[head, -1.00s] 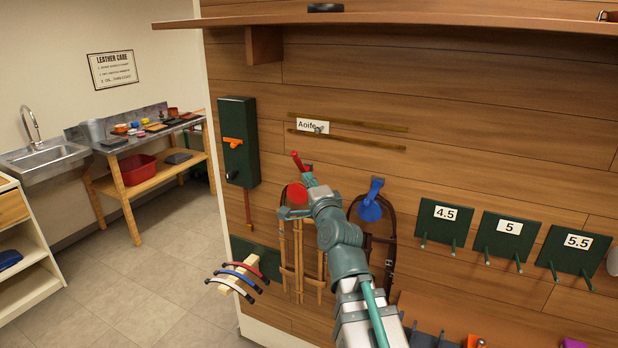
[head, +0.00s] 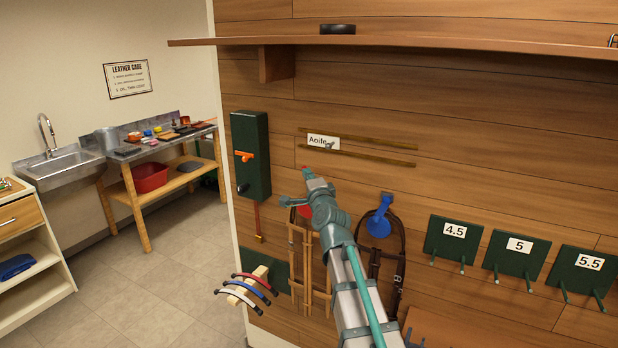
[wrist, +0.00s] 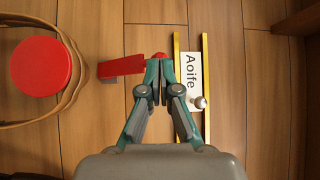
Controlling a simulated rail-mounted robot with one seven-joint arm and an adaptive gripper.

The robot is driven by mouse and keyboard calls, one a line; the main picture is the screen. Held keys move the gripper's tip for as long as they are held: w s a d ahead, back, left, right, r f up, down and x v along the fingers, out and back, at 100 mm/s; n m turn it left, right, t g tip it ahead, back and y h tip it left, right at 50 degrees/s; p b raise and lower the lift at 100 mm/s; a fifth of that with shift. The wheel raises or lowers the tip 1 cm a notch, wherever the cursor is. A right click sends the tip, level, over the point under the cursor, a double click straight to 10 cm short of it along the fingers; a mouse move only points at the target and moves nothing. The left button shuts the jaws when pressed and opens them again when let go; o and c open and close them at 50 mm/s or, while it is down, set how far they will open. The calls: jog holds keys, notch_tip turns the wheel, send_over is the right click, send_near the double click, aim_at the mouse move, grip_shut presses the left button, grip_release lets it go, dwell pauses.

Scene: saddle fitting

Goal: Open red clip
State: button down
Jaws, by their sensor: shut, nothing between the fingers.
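In the wrist view, a red bar (wrist: 120,67), which looks like part of the red clip, lies beside my gripper (wrist: 159,60). Its right end meets or passes behind the left finger; contact cannot be told. A red round disc (wrist: 40,66) with a tan strap around it sits farther left. My gripper is shut and empty, its fingertips together. In the head view, my gripper (head: 310,180) is in front of the wooden wall, and the red disc (head: 304,211) is partly hidden behind my arm.
The Aoife card (wrist: 190,80) and two brass rails (wrist: 206,80) are right of my fingers in the wrist view. A blue hook (head: 379,222) holds dark straps. A green box (head: 251,155) hangs to the left. A shelf (head: 420,42) juts out above.

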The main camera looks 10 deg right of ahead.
jog(key=shift+w+d+r, duration=0.3)
jog(key=shift+w+r, duration=0.05)
jog(key=shift+r, duration=0.2)
jog(key=shift+w+d+r, duration=0.3)
jog(key=shift+r, duration=0.2)
